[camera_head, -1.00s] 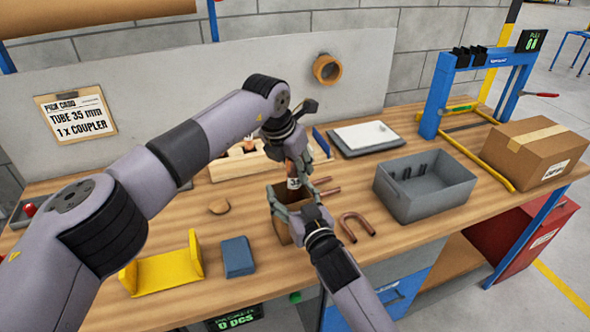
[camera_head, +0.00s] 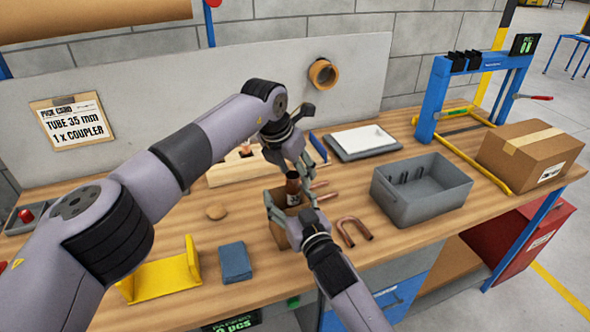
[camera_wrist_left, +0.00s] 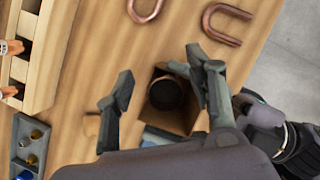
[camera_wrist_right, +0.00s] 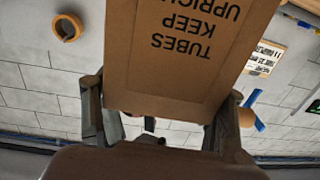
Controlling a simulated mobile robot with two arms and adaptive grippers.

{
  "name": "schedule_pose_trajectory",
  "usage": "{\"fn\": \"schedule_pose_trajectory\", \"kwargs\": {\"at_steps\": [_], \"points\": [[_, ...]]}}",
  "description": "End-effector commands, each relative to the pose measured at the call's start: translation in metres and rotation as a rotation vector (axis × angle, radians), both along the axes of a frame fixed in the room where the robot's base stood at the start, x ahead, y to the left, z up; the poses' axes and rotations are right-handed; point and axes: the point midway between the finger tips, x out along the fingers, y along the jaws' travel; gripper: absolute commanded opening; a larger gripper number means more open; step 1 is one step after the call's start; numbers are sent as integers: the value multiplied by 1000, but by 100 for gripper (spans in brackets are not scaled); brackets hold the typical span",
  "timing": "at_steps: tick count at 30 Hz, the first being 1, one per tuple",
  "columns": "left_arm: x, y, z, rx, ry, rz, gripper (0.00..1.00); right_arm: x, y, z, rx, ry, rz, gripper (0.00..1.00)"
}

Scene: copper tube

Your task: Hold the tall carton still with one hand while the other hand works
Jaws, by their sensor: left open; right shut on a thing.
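The tall brown carton (camera_head: 281,235) stands upright on the bench, its top open. My right gripper (camera_head: 291,212) is shut on it near the top; in the right wrist view the carton (camera_wrist_right: 185,50), printed "TUBES KEEP UPRIGHT", sits between the fingers (camera_wrist_right: 155,118). A copper tube with a dark end (camera_head: 293,188) sticks up out of the carton. In the left wrist view this tube's round dark end (camera_wrist_left: 165,93) shows inside the carton mouth (camera_wrist_left: 191,118). My left gripper (camera_head: 291,168) is open just above, its fingers (camera_wrist_left: 160,92) spread apart around the carton mouth.
Copper U-bends (camera_head: 355,230) lie right of the carton, beside a grey bin (camera_head: 420,205). A wooden rack (camera_head: 228,172) stands behind. A yellow cradle (camera_head: 165,275), a blue block (camera_head: 235,262) and a round wooden piece (camera_head: 216,212) lie to the left.

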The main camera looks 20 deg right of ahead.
Motion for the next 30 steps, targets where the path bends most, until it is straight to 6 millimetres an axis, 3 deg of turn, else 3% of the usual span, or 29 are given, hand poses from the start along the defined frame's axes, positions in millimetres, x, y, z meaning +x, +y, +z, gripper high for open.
{"fn": "schedule_pose_trajectory", "kwargs": {"at_steps": [4,8,21,30], "points": [[0,1,2,0,0,0,50,0,0,-1,-1,2,0,38],[-2,6,16,-1,-4,0,50,0,0,-1,-1,2,0,38],[-21,34,95,0,-3,0,50,0,0,-1,-1,2,0,38],[-25,39,111,0,0,1,50,0,0,-1,-1,2,0,38]]}}
